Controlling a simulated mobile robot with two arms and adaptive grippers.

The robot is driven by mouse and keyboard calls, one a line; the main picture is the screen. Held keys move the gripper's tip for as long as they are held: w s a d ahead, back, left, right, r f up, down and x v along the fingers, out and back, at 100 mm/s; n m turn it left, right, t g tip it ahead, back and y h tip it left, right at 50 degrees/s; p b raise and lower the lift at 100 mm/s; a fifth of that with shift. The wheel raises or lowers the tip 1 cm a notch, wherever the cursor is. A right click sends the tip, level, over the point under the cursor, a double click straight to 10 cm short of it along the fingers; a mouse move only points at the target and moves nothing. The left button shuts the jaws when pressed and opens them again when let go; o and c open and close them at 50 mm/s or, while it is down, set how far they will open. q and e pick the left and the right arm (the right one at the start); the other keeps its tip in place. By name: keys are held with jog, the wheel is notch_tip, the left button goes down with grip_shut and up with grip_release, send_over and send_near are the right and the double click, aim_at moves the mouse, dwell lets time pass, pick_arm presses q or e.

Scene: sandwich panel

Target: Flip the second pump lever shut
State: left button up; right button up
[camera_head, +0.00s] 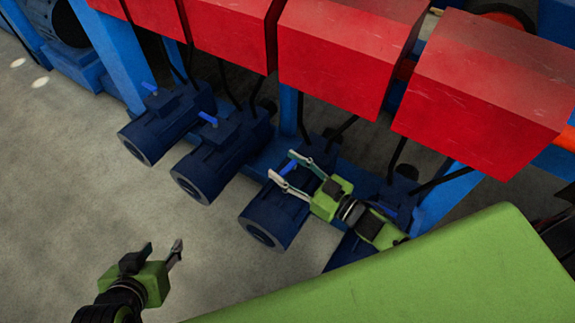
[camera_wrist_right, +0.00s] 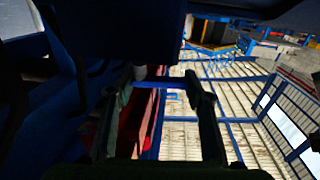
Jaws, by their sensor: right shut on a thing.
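A row of dark blue pumps stands under the red boxes, each with a bright blue lever. My right gripper (camera_head: 283,167) is over the second pump from the right (camera_head: 268,218), shut on its blue lever (camera_head: 290,167), which shows between the two fingers. The other levers are on the far left pump (camera_head: 150,87), the pump second from the left (camera_head: 208,118) and the far right pump (camera_head: 389,211), partly behind my right arm. My left gripper (camera_head: 162,249) is open and empty above the floor at lower left.
Red boxes (camera_head: 345,55) overhang the pumps, with dark hoses running down between them. Blue posts (camera_head: 110,50) stand behind. My green body covers the lower right. The grey floor (camera_head: 60,170) at left is clear.

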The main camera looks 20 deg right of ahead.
aim_at(287, 168)
dwell(0.4)
jog(key=o, duration=1.1)
jog(key=shift+o, duration=0.2)
notch_tip(287, 168, up, 10)
jog(key=shift+r, duration=0.1)
